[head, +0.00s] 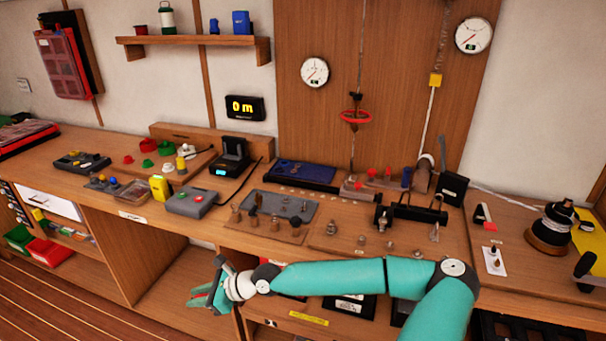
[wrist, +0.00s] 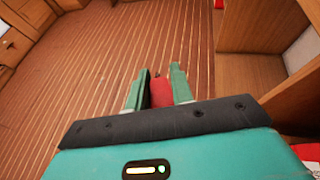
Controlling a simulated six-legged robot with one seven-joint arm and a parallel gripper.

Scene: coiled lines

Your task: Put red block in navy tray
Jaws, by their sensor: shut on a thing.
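My gripper (head: 206,296) hangs low in front of the bench, in the lower left middle of the head view. In the wrist view my gripper (wrist: 158,76) has its two green fingers shut on a red block (wrist: 161,94), with the plank floor beyond. Only part of the block shows between the fingers. The navy tray (head: 302,173) appears to be the dark blue, flat one at the back of the bench top, left of the wooden panel's middle. It lies well above and to the right of my gripper, apart from it.
A grey tray (head: 281,206) and a wooden board with several small knobs lie in front of the navy tray. A black device (head: 233,152) stands to its left. A black rail fixture (head: 412,212) stands to the right. The bench's front edge lies between my gripper and the bench top.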

